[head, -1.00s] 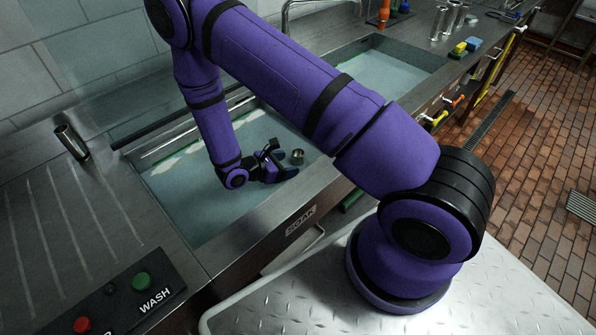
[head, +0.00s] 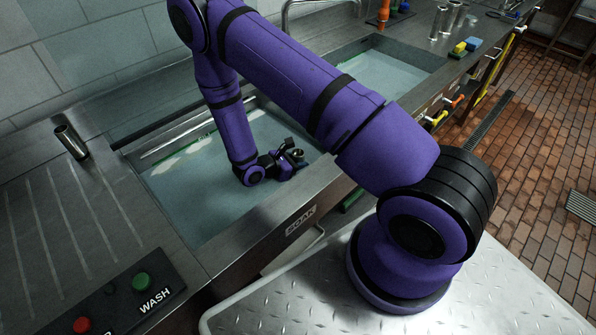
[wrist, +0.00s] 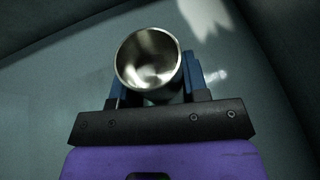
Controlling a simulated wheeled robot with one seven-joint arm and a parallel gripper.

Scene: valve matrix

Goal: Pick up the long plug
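The long plug is a hollow metal tube (head: 299,153) standing in the water-filled soak sink, its open round top facing up. In the wrist view the tube (wrist: 148,62) sits between the two blue fingers of my gripper (wrist: 157,82), one on each side. The fingers stand wide, and I cannot tell whether either touches the metal. In the head view my gripper (head: 290,157) is low in the sink at the tube, partly covering it. The tube's lower part is hidden.
The soak sink's front rim (head: 285,215) and walls surround my gripper. A wash button panel (head: 125,295) is at lower left.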

